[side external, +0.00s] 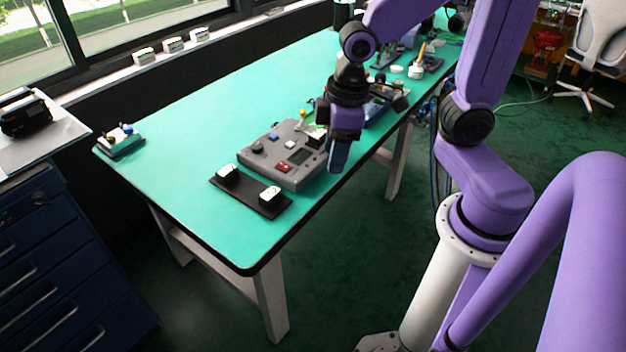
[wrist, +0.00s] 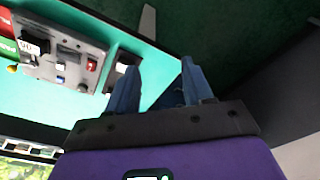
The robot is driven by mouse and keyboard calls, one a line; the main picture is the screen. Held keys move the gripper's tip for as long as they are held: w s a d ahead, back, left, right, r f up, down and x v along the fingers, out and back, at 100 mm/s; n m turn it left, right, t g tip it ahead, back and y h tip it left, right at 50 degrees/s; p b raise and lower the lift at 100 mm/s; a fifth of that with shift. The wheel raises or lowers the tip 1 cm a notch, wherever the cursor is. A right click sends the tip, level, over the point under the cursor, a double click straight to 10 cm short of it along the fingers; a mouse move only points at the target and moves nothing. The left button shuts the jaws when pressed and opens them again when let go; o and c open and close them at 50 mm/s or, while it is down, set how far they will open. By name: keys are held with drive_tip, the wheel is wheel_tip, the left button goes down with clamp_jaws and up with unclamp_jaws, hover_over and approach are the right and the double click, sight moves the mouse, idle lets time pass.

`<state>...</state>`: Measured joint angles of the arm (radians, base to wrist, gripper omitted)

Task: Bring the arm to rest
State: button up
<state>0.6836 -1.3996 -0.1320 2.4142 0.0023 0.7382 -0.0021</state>
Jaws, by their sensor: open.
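My arm is purple and stands at the right in the side external view. My gripper (side external: 339,160) hangs above the bench, pointing down, beside the right edge of the grey valve positioner box (side external: 268,160). In the wrist view my two blue fingers (wrist: 158,75) are apart, with nothing held between them. The grey box also shows in the wrist view (wrist: 45,65), left of my fingers, with knobs, small switches and a red button. My gripper hides part of the box's right side in the side external view, and I cannot tell whether they touch.
A black plate (side external: 248,197) with two black-and-white blocks lies in front of the box. The green bench (side external: 190,130) is clear to the left, apart from a small fixture (side external: 121,140) at its corner. Several tools crowd the far end. A blue drawer cabinet (side external: 60,260) stands left.

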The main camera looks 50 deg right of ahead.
drive_tip(key=s+d+r+n, duration=0.1)
drive_tip(key=s+n, duration=0.3)
drive_tip(key=s, duration=0.7)
drive_tip(key=shift+s+d+g+h, duration=0.25)
drive_tip(key=shift+g+h, duration=0.05)
drive_tip(key=shift+g, duration=0.1)
drive_tip(key=shift+r, duration=0.1)
